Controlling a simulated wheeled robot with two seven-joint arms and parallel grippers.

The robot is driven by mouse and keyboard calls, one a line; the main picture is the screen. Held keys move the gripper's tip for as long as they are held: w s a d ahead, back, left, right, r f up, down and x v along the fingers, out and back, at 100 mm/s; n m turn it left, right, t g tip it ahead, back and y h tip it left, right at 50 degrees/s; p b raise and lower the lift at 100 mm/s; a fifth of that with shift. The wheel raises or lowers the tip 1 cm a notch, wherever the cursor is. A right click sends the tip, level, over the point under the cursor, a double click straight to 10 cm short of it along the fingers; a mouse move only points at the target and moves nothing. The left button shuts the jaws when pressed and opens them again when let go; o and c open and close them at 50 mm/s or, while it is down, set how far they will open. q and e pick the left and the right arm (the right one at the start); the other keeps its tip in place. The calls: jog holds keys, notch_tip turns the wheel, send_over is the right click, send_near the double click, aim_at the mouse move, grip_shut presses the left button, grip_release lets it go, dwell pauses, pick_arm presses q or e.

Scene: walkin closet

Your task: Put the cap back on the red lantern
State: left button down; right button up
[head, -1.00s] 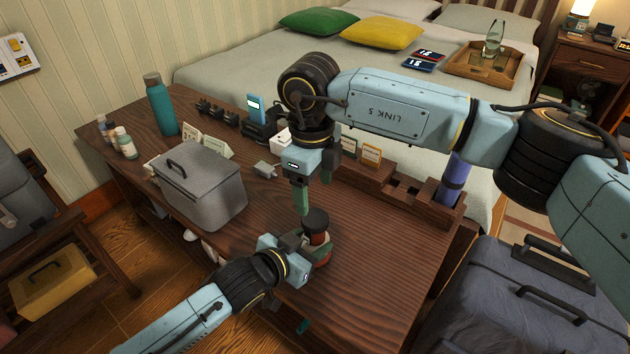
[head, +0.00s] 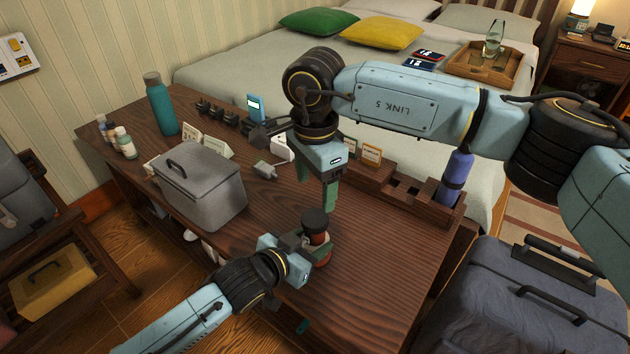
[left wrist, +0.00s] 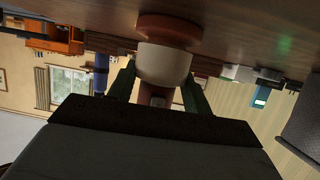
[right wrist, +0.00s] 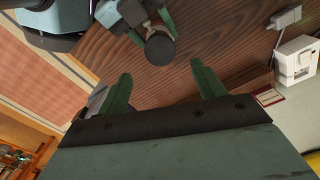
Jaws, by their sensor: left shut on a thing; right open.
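The red lantern (head: 319,238) stands on the wooden table near its front edge. A dark round cap (head: 315,219) sits at its top; I cannot tell whether it is fully seated. The cap also shows face-on in the right wrist view (right wrist: 160,48). My left gripper (head: 310,249) is shut around the lantern's body from the front left. In the left wrist view, its pale globe (left wrist: 164,64) and red base (left wrist: 168,28) show between and beyond the fingers. My right gripper (head: 329,203) is open and empty, pointing down above and slightly behind the cap, apart from it.
A grey lidded case (head: 205,195) stands left on the table, with a teal bottle (head: 161,108) behind it. A wooden rack (head: 385,186) holding a purple cylinder (head: 456,178) lines the back right edge. The table right of the lantern is clear.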

aim_at(315, 218)
jog(key=shift+f, duration=4.05)
jog(key=c, duration=1)
jog(key=shift+m, duration=1)
jog(key=o, duration=1.1)
jog(key=shift+r, duration=0.15)
